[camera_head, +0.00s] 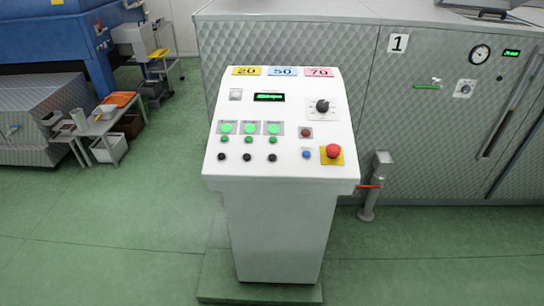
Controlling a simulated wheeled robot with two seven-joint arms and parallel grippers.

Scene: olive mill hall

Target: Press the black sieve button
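A white control console (275,225) stands in front of me with a sloped panel. Near the panel's lower edge is a row of three black buttons: a left one (221,157), a middle one (247,157) and a right one (272,158). A green button sits above each, and above those are lit green lamps (250,128). The labels are too small to read, so I cannot tell which black button is the sieve's. Neither of my grippers is in view.
Right of the black buttons are a blue button (306,155), a red button (306,133) and a red mushroom button (333,151) on yellow. A rotary knob (322,106) is higher up. A large metal machine (420,110) stands behind the console.

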